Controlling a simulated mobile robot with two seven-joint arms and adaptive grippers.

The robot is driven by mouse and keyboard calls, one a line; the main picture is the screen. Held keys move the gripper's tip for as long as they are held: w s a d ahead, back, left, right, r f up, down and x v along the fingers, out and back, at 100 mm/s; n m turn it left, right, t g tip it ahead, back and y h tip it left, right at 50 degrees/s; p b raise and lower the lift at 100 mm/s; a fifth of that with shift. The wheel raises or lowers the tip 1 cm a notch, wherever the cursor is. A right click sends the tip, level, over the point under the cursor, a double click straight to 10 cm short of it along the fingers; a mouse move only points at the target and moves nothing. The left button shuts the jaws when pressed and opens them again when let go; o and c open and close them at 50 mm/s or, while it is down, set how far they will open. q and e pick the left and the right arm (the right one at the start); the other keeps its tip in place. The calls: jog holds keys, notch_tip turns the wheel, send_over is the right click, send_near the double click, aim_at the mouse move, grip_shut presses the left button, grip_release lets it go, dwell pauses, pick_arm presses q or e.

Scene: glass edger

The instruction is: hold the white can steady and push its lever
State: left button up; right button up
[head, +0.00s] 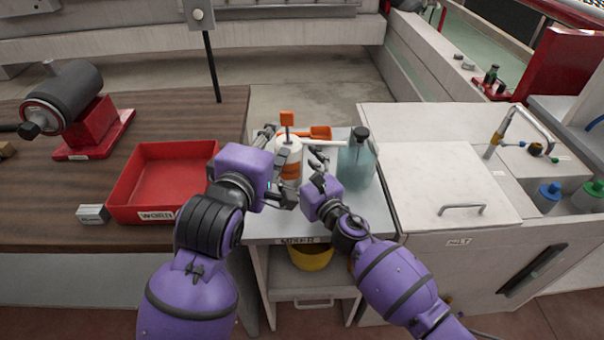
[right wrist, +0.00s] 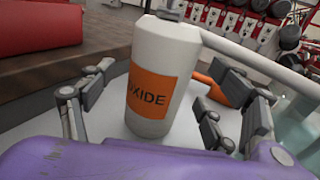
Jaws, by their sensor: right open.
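The white can (head: 287,155) stands upright on the grey table, its orange label reading "OXIDE" in the right wrist view (right wrist: 164,45). A pale bar (head: 325,142) reaches right from near its top, and an orange piece (head: 287,119) rises above it; I cannot tell which is the lever. My left gripper (head: 274,165) is open beside the can's left, its fingers spread. My right gripper (head: 306,182) is open at the can's front right. In the right wrist view the can stands beyond and between the right fingers (right wrist: 160,105), with gaps on both sides.
A teal bottle with a black cap (head: 358,160) stands close right of the can. An orange scoop (head: 319,132) lies behind. A red tray (head: 160,178) is on the wooden bench at left. A white lidded cabinet (head: 440,180) is right. A yellow bowl (head: 311,257) sits below.

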jog(key=shift+x, duration=1.5)
jog(key=c, duration=1.4)
jog(key=o, duration=0.7)
jog(key=c, duration=0.5)
pick_arm(q)
jog(key=shift+c, duration=0.2)
